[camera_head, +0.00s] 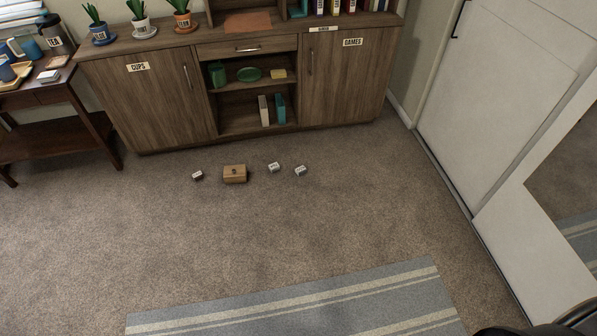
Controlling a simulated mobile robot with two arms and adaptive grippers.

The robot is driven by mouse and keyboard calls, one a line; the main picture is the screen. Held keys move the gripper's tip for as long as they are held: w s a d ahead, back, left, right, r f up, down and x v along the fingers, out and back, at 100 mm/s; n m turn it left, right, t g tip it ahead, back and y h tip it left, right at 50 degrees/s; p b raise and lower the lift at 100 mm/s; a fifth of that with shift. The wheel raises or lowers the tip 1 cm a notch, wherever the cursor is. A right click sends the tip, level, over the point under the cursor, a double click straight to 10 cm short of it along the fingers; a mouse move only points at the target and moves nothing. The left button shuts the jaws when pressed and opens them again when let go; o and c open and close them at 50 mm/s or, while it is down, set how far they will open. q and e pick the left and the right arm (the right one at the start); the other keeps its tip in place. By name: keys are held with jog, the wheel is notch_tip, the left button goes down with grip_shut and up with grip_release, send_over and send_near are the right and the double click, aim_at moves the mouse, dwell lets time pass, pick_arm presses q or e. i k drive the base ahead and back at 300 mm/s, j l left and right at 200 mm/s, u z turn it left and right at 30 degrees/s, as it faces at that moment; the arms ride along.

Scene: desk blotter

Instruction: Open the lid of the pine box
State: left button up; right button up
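A small tan wooden box (235,173), which looks like the pine box, sits on the carpet in front of the wooden cabinet. Its lid looks shut, with a small dark mark on it. No gripper can be made out in the head view. Only a dark rounded shape, cut off by the frame, shows in the lower right corner.
A small dark box (197,175) lies left of the box, and white labelled blocks (274,167) and (300,170) lie right of it. The cabinet (160,100) stands behind. A striped rug (300,300) lies in front. The carpet (220,240) between is clear.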

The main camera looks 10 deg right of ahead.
aim_at(238, 170)
jog(key=i+j+z, duration=0.25)
jog(key=i+j, duration=0.65)
jog(key=i, duration=0.05)
